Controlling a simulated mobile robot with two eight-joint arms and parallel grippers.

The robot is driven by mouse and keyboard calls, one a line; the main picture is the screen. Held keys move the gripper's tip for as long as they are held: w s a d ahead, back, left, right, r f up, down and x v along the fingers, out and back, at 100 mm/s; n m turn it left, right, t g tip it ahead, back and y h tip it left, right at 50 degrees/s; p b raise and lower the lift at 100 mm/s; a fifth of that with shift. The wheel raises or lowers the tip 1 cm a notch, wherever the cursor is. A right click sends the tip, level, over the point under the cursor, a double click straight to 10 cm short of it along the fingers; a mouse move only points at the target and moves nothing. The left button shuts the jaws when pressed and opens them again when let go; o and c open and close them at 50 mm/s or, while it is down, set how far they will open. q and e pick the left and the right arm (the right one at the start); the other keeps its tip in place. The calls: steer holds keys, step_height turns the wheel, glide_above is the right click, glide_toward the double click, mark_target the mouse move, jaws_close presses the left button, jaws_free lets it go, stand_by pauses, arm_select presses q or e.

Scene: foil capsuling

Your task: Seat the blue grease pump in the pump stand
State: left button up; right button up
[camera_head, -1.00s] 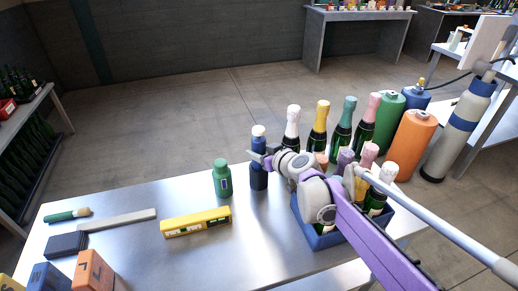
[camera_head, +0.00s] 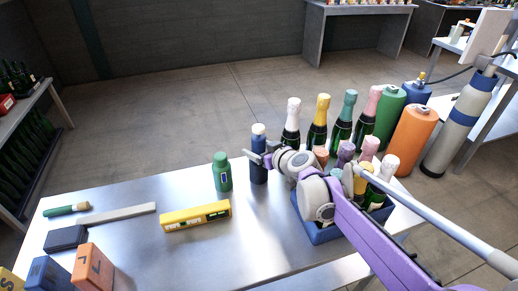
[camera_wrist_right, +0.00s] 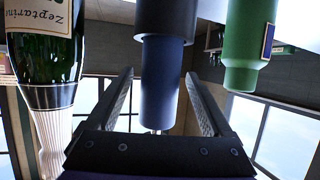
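The blue grease pump seems to be the dark blue, bottle-shaped thing with a pale top (camera_head: 258,168), upright on the steel table beside a green one. My right gripper (camera_head: 254,158) is at its upper part. In the right wrist view, which is upside down, the pump's blue narrower part (camera_wrist_right: 162,85) appears between the two open fingers (camera_wrist_right: 158,85), with a visible gap on each side. Its wider dark body is at the top of that view. My left gripper is in neither view. I cannot pick out the pump stand with certainty.
The green bottle-shaped thing (camera_head: 222,172) stands close left. A yellow level (camera_head: 196,216) lies in front. A blue crate (camera_head: 318,236) with several foil-topped bottles stands under my right arm. Coloured blocks (camera_head: 92,268) are at the front left. Bare tabletop lies around the front middle.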

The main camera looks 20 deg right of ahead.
mark_target(259, 127)
step_height(259, 127, up, 10)
steer(key=shift+p, duration=1.2)
